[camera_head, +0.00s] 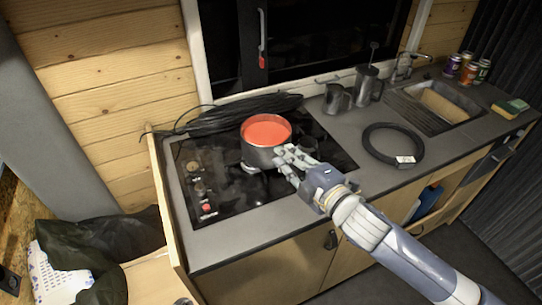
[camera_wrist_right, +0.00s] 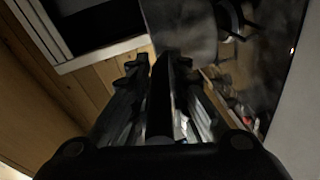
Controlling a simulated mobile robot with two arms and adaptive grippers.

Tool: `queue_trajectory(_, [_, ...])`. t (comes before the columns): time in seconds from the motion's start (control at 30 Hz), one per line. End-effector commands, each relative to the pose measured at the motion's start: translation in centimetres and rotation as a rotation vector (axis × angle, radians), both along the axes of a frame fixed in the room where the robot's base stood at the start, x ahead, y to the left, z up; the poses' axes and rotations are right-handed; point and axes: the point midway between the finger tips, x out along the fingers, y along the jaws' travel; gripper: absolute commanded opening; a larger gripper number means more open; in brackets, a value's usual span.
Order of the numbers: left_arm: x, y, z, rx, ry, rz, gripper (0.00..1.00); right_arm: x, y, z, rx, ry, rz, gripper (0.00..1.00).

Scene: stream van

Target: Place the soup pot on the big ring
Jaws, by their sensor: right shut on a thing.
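The soup pot (camera_head: 262,156) is a dark metal pot filled with orange-red soup. It stands upright over the black glass hob (camera_head: 232,196); I cannot tell whether it touches the glass. My right gripper (camera_head: 288,164) is at its right front side, shut on its handle. The right wrist view shows the dark handle (camera_wrist_right: 161,100) between the fingers of my right gripper (camera_wrist_right: 160,78), with the grey pot wall (camera_wrist_right: 180,28) beyond. The hob's rings are dark, and I cannot make out the big one. My left gripper does not show.
A coiled black cable (camera_head: 225,116) lies behind the hob. A metal jug (camera_head: 334,99) and a taller press pot (camera_head: 367,86) stand at the back. A black ring-shaped coil (camera_head: 378,154) lies right of the hob, before the sink (camera_head: 440,106). Several cans (camera_head: 468,74) stand far right.

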Motion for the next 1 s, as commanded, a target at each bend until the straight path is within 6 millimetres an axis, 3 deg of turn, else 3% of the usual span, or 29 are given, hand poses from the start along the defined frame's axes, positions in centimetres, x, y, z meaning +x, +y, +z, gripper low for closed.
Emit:
queue_trajectory(0.13, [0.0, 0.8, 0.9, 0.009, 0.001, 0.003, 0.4, 1.7, 2.2, 0.5, 0.006, -0.01, 0.002, 0.0])
queue_trajectory(0.43, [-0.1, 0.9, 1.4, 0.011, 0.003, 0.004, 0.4, 3.2, 4.1, 0.2, 0.005, -0.01, 0.002, 0.0])
queue_trajectory(0.63, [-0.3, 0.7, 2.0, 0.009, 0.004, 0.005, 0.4, 3.0, 3.8, -3.0, 0.004, -0.005, 0.001, 0.0])
queue_trajectory(1.0, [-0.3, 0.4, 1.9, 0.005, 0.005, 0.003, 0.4, 3.0, 3.8, -3.6, 0.004, -0.01, 0.001, 0.0])
